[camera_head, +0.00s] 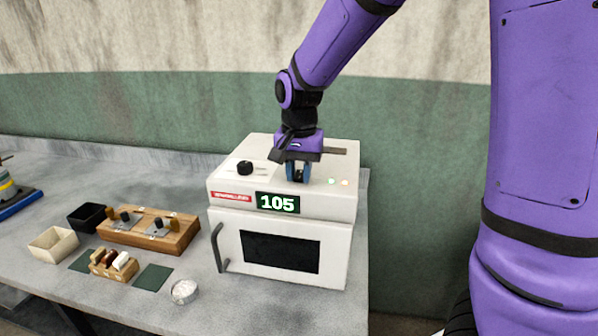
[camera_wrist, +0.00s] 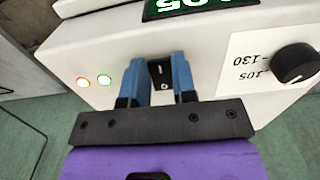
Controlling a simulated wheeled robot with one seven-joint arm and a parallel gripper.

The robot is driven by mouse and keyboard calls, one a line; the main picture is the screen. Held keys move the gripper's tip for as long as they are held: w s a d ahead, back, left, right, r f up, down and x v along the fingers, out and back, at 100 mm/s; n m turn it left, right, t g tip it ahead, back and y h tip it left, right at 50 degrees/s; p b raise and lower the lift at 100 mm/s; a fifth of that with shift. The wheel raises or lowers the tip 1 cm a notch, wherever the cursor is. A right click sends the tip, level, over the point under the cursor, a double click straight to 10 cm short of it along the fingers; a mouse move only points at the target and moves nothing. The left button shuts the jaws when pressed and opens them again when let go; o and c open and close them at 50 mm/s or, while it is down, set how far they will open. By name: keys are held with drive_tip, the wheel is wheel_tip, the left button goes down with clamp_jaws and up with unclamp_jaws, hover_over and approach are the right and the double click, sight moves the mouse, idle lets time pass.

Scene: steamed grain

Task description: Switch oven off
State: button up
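The white oven (camera_head: 280,210) stands on the bench with its door closed. Its display (camera_head: 278,203) is lit and reads 105. A black rocker switch marked with a line and a circle shows on the oven's top in the wrist view (camera_wrist: 161,76). My gripper (camera_head: 297,178) points down over the oven's top and hides the switch in the head view. In the wrist view its blue fingers (camera_wrist: 159,72) are apart, one on each side of the switch. I cannot tell whether they touch it. A green light (camera_wrist: 104,80) and an orange light (camera_wrist: 83,83) glow beside the switch.
A black knob (camera_head: 245,168) sits on the oven top, left of my gripper. A wooden block with metal parts (camera_head: 150,230), a black bin (camera_head: 88,217), a cream bin (camera_head: 53,244) and a small white dish (camera_head: 184,291) stand on the bench to the left.

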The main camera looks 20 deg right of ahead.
drive_tip(key=shift+w+d+r+g+y, duration=0.15)
drive_tip(key=shift+g+y, duration=0.25)
drive_tip(key=shift+g, duration=0.2)
drive_tip(key=shift+w+d+g+y, duration=0.1)
drive_tip(key=shift+g+y, duration=0.3)
drive_tip(key=shift+g, duration=0.2)
drive_tip(key=o, duration=0.9)
drive_tip(key=shift+r, duration=0.1)
drive_tip(key=v, duration=1)
drive_tip(key=shift+w+r, duration=0.1)
drive_tip(key=shift+r, duration=0.2)
